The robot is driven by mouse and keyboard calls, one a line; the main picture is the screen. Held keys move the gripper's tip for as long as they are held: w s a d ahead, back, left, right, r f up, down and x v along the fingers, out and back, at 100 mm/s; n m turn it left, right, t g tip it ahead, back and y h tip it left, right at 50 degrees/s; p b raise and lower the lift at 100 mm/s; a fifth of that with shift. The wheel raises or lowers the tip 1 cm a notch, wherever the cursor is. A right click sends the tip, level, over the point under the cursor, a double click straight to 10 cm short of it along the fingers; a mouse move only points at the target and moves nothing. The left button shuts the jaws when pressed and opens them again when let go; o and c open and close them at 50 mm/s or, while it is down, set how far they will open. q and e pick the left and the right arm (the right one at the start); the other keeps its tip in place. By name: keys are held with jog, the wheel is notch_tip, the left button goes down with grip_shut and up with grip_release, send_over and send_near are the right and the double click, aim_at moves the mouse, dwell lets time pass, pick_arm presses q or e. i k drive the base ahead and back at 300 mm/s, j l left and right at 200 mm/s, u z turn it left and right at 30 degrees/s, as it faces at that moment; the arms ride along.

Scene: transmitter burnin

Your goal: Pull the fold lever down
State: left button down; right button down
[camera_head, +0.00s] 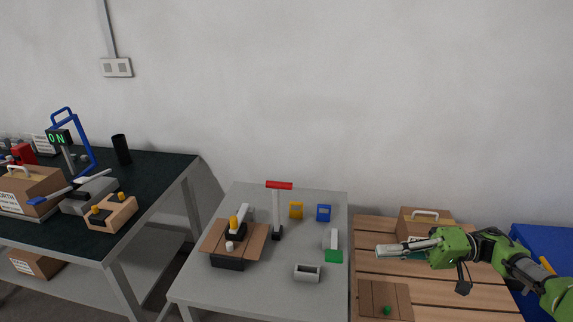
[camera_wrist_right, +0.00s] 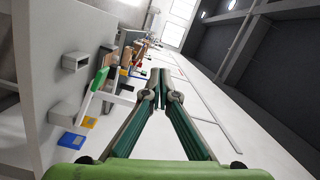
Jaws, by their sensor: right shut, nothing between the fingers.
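A white post with a red crossbar (camera_head: 279,185) stands upright on a small black base on the grey table; it looks like the fold lever. Beside it on the left is an open brown carton (camera_head: 258,244) with its flaps spread, on a dark box. A white and black part with a yellow knob (camera_head: 235,226) shows at the carton. My right gripper (camera_head: 380,251) is shut and empty, right of the grey table and well away from the red bar. Its closed fingers (camera_wrist_right: 158,76) also show in the right wrist view. My left gripper is out of sight.
The grey table (camera_head: 205,285) also bears a yellow holder (camera_head: 296,210), a blue holder (camera_head: 324,213), a green-and-white block (camera_head: 333,254) and a grey open block (camera_head: 307,273). A wooden surface (camera_head: 368,230) with a carton (camera_head: 408,219) lies right. A dark bench (camera_head: 155,175) stands left.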

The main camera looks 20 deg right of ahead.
aim_at(276, 185)
jog(key=i, duration=1.25)
